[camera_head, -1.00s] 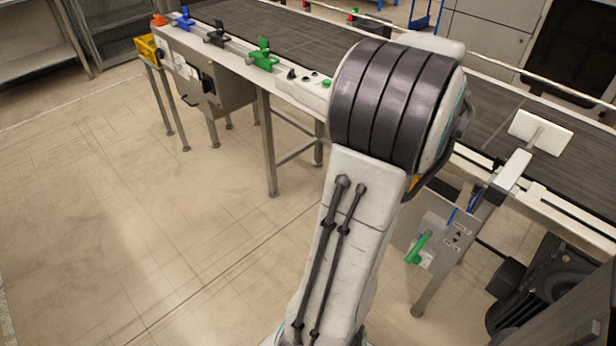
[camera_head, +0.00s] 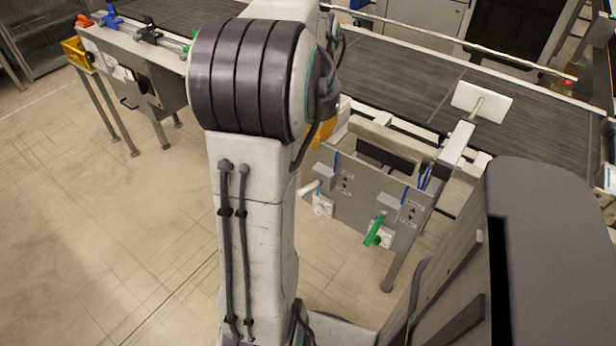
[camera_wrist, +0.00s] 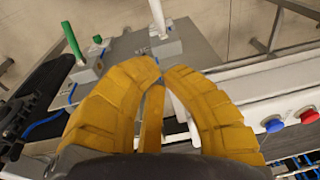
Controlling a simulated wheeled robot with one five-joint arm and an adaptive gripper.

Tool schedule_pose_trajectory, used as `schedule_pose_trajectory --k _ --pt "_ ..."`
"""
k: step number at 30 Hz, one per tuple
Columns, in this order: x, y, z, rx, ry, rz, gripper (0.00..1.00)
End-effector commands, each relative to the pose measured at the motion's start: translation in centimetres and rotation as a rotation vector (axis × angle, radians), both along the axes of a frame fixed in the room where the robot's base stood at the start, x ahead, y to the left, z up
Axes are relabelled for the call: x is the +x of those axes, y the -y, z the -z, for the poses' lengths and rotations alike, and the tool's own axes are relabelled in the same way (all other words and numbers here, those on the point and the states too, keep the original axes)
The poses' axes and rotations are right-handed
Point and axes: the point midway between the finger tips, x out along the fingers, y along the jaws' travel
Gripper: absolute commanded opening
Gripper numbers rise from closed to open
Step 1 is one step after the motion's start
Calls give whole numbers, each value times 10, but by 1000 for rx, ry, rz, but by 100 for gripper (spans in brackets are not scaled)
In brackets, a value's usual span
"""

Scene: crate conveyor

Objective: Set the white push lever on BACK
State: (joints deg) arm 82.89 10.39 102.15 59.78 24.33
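The white lever (camera_head: 308,189) sticks out from the left half of a grey panel (camera_head: 350,205) below the conveyor's side. A green lever (camera_head: 374,230) is to its right on the same panel. In the wrist view the white lever (camera_wrist: 157,16) stands beyond my fingertips at the top, and the green lever (camera_wrist: 72,40) is to its left. My gripper (camera_wrist: 162,66) has yellow fingers whose tips are close together, with nothing between them. It is apart from both levers. In the head view my arm hides most of it. The panel's labels are too small to read.
A white pusher plate (camera_head: 482,101) stands over the dark conveyor belt (camera_head: 420,75). A red knob (camera_wrist: 309,116) and a blue knob (camera_wrist: 274,125) sit on a white rail in the wrist view. The floor (camera_head: 150,250) at the left is clear.

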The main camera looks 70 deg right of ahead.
Motion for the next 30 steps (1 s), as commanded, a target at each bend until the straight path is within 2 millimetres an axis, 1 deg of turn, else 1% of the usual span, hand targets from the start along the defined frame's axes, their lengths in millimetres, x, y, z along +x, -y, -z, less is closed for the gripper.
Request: schedule_pose_trajectory --k 5,12,18,24,30 --pt "1 2 21 3 1 5 0" --pt "2 7 63 5 0 4 0" --pt "3 12 95 3 0 4 0" --pt "10 5 117 2 3 3 0" --pt "14 1 128 1 5 2 0"
